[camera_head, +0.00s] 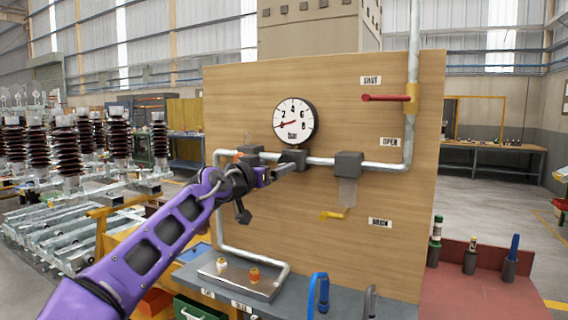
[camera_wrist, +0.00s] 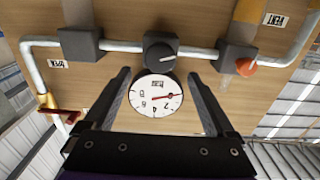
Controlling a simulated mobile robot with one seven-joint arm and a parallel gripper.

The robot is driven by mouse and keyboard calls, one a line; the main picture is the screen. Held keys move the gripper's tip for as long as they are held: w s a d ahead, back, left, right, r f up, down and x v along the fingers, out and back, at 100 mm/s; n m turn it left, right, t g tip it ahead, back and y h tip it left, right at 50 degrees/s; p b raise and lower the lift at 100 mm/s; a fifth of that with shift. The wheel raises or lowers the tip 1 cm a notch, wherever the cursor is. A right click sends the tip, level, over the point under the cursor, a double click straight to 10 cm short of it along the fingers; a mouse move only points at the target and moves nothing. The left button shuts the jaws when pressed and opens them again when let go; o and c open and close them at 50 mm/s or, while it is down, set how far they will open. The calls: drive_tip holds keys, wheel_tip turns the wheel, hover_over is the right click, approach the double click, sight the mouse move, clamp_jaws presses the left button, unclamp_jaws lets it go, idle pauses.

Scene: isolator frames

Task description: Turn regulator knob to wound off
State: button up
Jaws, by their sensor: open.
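The regulator knob (camera_wrist: 160,57) is round and black, with a white line pointing right in the wrist view. It sits on the pipe beside a round white gauge (camera_wrist: 155,97). In the head view the gauge (camera_head: 295,122) is above the regulator (camera_head: 293,158), and its red needle points left, near the 2. My gripper (camera_wrist: 159,74) is open and empty in front of the board. In the wrist view the knob lies between and just beyond the fingertips; I see no contact. In the head view my gripper (camera_head: 284,170) partly covers the regulator.
A wooden board (camera_head: 400,200) carries the pipe. A red lever (camera_head: 385,98) sits near SHUT and OPEN labels, a yellow lever (camera_head: 333,215) near the DRAIN label. In the wrist view an orange knob (camera_wrist: 246,67) is right of the regulator. Blue and grey hooks stand below.

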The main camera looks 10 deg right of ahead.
sight(285, 161)
drive_tip(key=x, duration=0.5)
drive_tip(key=shift+w+d, duration=0.25)
drive_tip(key=shift+w, duration=0.1)
drive_tip(key=shift+c, duration=0.2)
drive_tip(key=c, duration=1.3)
